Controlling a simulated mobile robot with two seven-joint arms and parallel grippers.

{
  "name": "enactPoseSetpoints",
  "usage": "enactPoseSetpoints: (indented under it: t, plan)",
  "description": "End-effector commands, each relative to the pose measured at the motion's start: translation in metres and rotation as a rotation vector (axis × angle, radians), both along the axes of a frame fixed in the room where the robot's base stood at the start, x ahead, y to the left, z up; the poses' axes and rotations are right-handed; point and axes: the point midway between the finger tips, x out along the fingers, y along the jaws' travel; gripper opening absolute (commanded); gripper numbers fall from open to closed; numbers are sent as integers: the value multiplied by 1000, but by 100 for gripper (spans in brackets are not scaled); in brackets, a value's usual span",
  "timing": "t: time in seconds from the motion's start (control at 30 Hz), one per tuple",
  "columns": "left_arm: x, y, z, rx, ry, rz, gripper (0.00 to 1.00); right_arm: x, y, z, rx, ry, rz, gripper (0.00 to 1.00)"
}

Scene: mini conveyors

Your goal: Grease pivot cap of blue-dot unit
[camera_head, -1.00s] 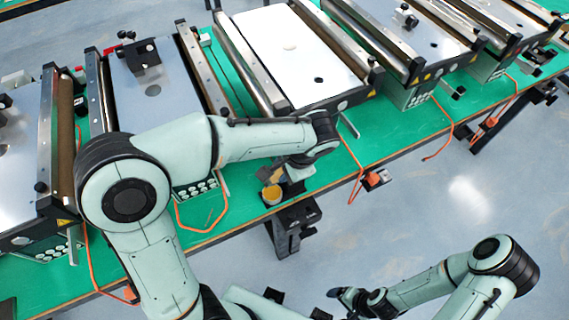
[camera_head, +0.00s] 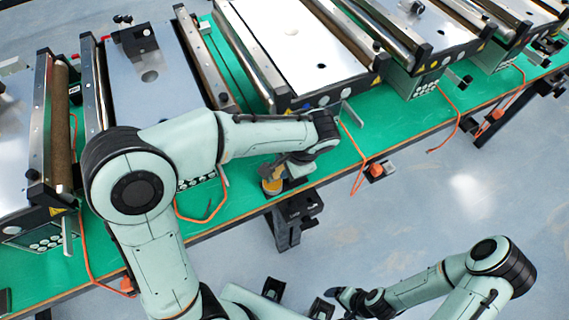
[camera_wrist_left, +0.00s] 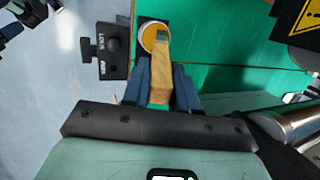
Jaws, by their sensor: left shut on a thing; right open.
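My left gripper (camera_wrist_left: 160,85) is shut on a brush with a wooden handle (camera_wrist_left: 159,78). The brush reaches over a round tin of yellow-orange grease (camera_wrist_left: 147,34) near the table's front edge. The tin (camera_head: 271,187) also shows in the head view, partly below my left gripper (camera_head: 289,170). I cannot tell whether the bristles touch the grease. My right gripper (camera_head: 346,298) is low at the bottom, away from the table; its fingers are small in view. The middle conveyor unit (camera_head: 382,64) has a white belt. A small bluish dot (camera_head: 323,101) is on its front; no pivot cap is clear.
Several conveyor units stand along the green table (camera_head: 410,117). One grey-belted unit (camera_head: 150,100) is behind my left arm. Orange cables (camera_head: 357,165) hang over the front edge. A black block with knobs (camera_wrist_left: 113,50) sits beside the tin. Open floor lies in front.

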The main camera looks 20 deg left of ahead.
Motion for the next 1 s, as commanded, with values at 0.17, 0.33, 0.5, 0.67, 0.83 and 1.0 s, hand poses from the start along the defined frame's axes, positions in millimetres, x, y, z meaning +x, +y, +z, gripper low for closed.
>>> enactPoseSetpoints:
  t: [0.17, 0.33, 0.5, 0.67, 0.83, 1.0]
  plan:
    - [0, 0, 0, 0, 0, 0, 0, 0, 0, 0, 0, 0, 0, 87]
    - [0, 0, -2, 0, 0, 0, 0, -1, 0, -2, 0, 1, -1, 87]
    - [0, 0, -4, 0, 0, 0, 0, -2, 0, -3, 0, 2, 0, 87]
    - [0, 0, -6, 0, 0, 0, 0, -3, 0, -5, 0, 3, 0, 87]
    - [0, 0, -8, 0, 0, 0, 0, -4, 0, -6, 0, 4, 0, 87]
    - [0, 0, -11, 0, 0, 0, 0, -4, 0, -8, -1, 5, 0, 87]
